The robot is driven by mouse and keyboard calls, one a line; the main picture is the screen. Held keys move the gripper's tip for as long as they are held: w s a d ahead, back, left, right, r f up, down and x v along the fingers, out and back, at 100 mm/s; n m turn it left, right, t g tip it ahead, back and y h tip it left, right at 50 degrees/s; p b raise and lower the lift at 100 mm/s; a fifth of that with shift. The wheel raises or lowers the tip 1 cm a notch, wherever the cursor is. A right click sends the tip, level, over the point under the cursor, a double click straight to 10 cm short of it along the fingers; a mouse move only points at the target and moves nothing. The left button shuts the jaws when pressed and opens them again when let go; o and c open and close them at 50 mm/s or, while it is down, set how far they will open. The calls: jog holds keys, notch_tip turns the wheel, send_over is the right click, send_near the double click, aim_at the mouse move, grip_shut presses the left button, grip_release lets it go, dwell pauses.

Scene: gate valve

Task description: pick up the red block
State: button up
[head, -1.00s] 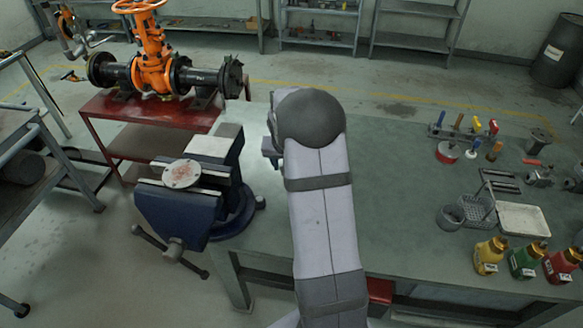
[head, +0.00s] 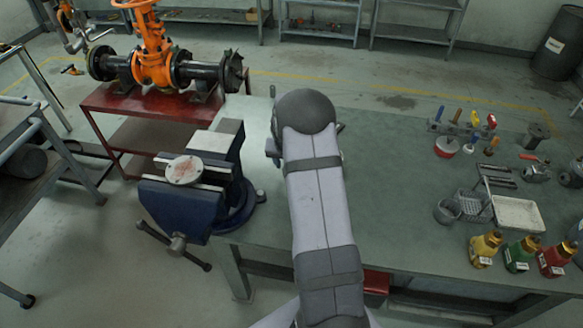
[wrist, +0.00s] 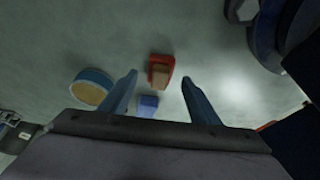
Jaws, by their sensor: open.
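A red block (wrist: 161,71) with a brownish face lies on the grey-green bench top in the wrist view. My gripper (wrist: 159,79) is open, its two blue fingers spread apart. The red block appears between the fingertips in that picture, touching neither finger; I cannot tell the height gap. A small blue block (wrist: 148,105) shows between the fingers, nearer the palm. In the head view my arm covers the spot, and the red block does not show.
A round yellow-and-blue item (wrist: 92,86) lies just left of the left finger. A blue vise (head: 195,195) stands at the bench's left end. Bottles (head: 520,253), a grey tray (head: 517,213) and tools are to the right. The bench (head: 395,190) between is clear.

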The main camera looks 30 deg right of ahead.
jog(key=shift+x, duration=1.2)
jog(key=shift+c, duration=0.7)
jog(key=c, duration=1)
jog(key=shift+c, duration=0.2)
jog(key=shift+r, duration=0.1)
notch_tip(320, 180, up, 10)
jog(key=b, duration=0.2)
